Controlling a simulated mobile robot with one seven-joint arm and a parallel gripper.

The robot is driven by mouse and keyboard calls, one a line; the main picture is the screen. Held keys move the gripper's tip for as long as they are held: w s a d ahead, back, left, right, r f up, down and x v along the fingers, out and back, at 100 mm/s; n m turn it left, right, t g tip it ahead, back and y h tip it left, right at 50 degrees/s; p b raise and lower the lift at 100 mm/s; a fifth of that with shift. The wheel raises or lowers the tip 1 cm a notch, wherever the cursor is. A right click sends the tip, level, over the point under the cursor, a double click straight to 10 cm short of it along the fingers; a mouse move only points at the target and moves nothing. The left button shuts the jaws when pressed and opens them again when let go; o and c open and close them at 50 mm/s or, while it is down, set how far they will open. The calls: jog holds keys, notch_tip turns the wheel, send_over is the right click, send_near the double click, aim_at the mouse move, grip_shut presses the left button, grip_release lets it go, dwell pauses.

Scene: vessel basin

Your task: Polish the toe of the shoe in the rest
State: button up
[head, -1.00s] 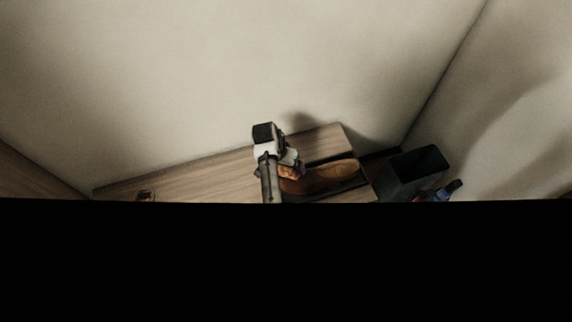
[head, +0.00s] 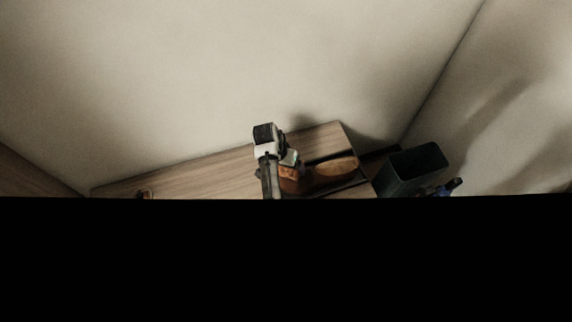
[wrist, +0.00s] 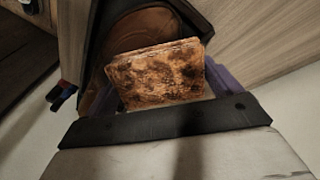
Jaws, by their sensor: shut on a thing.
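A brown leather shoe (head: 338,169) lies in a dark rest (head: 362,180) on the wooden bench. In the wrist view the shoe (wrist: 140,27) shows behind the held piece, with the dark rest wall (wrist: 192,18) beside it. My gripper (wrist: 163,88) is shut on a square, brown-stained pad (wrist: 155,72), between purple fingers. The pad overlaps the shoe in view; I cannot tell whether it touches. In the head view my gripper (head: 289,168) is at the shoe's left end and hides part of it.
A dark open bin (head: 411,170) stands right of the rest, with a blue item (head: 447,187) beside it. A small round brown thing (head: 146,194) is at the bench's left. Walls close in behind and at right. Black covers the lower head view.

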jog(key=shift+d+f, duration=0.15)
jog(key=shift+f, duration=0.3)
jog(key=shift+s+d+r+p, duration=0.1)
jog(key=shift+s+r+p, duration=0.05)
jog(key=shift+s+p, duration=0.4)
jog(key=shift+s+d+r+p, duration=0.1)
jog(key=shift+s+p, duration=0.35)
jog(key=shift+s, duration=0.1)
jog(key=shift+s+d+f+p, duration=0.15)
jog(key=shift+s+p, duration=0.2)
jog(key=shift+s, duration=0.25)
jog(key=shift+s+d+r+p, duration=0.1)
jog(key=shift+s+d+p, duration=0.05)
jog(key=shift+s+p, duration=0.5)
jog(key=shift+s+d+r+p, duration=0.1)
jog(key=shift+s+p, duration=0.4)
jog(key=shift+s, duration=0.1)
jog(key=shift+s+f+p, duration=0.15)
jog(key=shift+s+p, duration=0.1)
jog(key=shift+p, duration=0.05)
